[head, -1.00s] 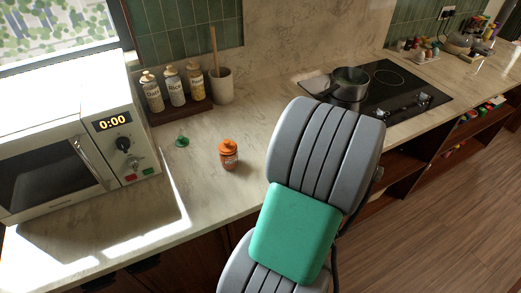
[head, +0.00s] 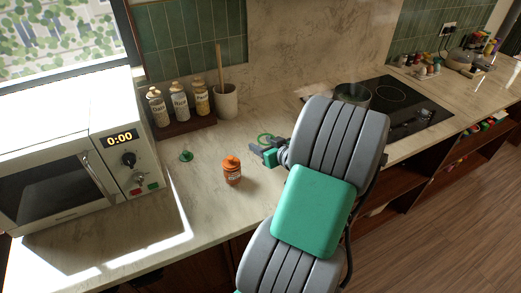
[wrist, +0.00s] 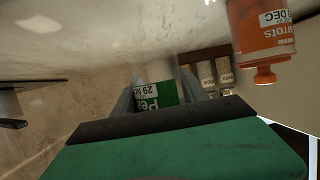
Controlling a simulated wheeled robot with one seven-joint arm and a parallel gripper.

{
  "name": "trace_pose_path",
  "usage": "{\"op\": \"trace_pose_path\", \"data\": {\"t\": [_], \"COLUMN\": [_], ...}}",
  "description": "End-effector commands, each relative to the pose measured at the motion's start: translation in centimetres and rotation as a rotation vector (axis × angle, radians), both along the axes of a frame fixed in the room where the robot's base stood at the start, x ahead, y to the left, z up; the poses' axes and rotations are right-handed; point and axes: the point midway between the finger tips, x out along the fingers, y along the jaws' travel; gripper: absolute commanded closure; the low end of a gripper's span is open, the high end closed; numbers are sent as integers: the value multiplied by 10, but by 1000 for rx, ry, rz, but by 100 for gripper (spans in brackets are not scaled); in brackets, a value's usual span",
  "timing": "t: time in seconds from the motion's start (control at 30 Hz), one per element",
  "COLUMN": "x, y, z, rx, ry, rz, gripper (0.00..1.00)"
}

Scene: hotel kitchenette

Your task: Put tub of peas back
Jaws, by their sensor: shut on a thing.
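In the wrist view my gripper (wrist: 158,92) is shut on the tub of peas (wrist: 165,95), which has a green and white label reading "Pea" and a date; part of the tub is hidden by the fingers. In the head view my gripper (head: 268,156) is low over the counter, right of the orange carrots tub (head: 232,174) and apart from it. A green ring-like shape (head: 265,139) shows by the fingers, probably part of the peas tub. I cannot tell whether the tub touches the counter. The carrots tub is also at the upper right of the wrist view (wrist: 262,38).
A small green item (head: 186,156) lies left of the carrots tub. Behind are labelled bottles (head: 179,104) on a brown tray (head: 186,128) and a utensil pot (head: 226,102). The microwave (head: 60,165) stands left, the hob (head: 410,108) with a pan right.

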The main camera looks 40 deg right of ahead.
Motion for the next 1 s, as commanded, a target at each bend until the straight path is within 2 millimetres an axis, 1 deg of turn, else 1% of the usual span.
{"op": "trace_pose_path", "data": {"t": [0.13,0.2,0.3,0.6,0.63,0.87,1.0], "x": [12,11,10,10,10,10,10], "y": [3,2,1,1,1,2,1], "z": [-16,-31,-42,-45,-44,-44,-44], "rx": [1,4,0,-2,-2,-2,-2], "ry": [2,2,0,-1,-1,-1,-1], "rz": [2,0,0,0,0,1,0], "gripper": [92,92,92,92,47,28,27]}}
